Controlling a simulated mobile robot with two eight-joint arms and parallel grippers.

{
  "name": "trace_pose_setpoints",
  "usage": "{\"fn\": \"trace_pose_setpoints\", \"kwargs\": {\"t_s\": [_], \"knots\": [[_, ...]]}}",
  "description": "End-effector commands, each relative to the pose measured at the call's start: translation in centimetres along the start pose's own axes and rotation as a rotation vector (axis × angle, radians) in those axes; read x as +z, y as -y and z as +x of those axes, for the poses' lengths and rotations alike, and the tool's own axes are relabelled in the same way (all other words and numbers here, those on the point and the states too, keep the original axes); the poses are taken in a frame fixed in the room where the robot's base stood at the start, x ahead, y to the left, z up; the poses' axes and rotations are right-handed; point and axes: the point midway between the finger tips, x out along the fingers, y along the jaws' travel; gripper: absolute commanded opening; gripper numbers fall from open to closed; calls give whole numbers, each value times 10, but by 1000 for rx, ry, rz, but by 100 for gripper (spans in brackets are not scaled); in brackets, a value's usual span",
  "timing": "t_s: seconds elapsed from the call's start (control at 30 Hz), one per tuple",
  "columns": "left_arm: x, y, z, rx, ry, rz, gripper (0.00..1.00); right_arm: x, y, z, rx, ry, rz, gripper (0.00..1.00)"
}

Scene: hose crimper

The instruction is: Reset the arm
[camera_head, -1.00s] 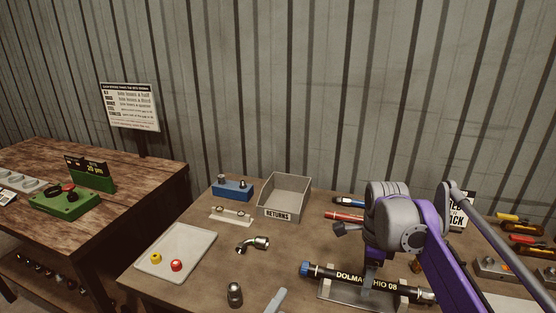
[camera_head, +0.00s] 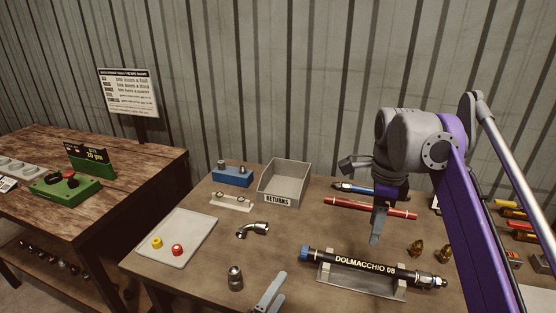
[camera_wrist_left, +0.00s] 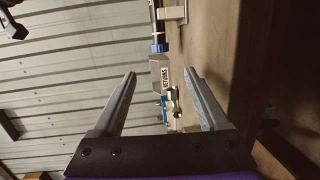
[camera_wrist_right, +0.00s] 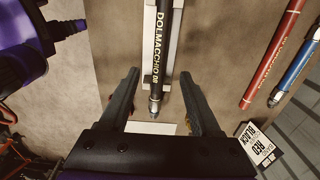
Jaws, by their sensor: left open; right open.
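The black hose labelled DOLMACCHIO 08 (camera_head: 365,263) lies in a grey cradle (camera_head: 345,280) at the front right of the table. My right gripper (camera_head: 376,236) is open and raised above and behind the hose. In the right wrist view, the hose (camera_wrist_right: 163,45) shows between its open fingers (camera_wrist_right: 160,73), apparently not gripped. My left gripper (camera_head: 270,293) shows only partly at the bottom edge of the head view, left of the cradle. In the left wrist view, its fingers (camera_wrist_left: 160,74) are spread and empty.
A RETURNS bin (camera_head: 284,183) stands at the back. A tray (camera_head: 165,256) with yellow and red caps, an elbow fitting (camera_head: 253,230) and a metal fitting (camera_head: 235,278) are on the left. Red (camera_head: 370,208) and blue tubes lie behind the hose. Brass fittings (camera_head: 417,248) stand beside it.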

Motion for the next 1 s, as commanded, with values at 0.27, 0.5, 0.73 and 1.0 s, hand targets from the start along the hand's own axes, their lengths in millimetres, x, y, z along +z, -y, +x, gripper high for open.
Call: {"fn": "trace_pose_setpoints", "kwargs": {"t_s": [0.27,0.5,0.73,1.0], "knots": [[8,-24,-17,-12,83,223,77,-1,-22,-9,-70,9,-278,64],[15,-16,-58,-201,273,631,77,-9,-81,19,-216,-31,-843,64],[-22,21,-121,-575,406,945,77,-24,-155,73,-348,-146,-1377,64],[-82,37,-191,-967,430,1123,77,-38,-215,129,-434,-294,-1782,64]]}}
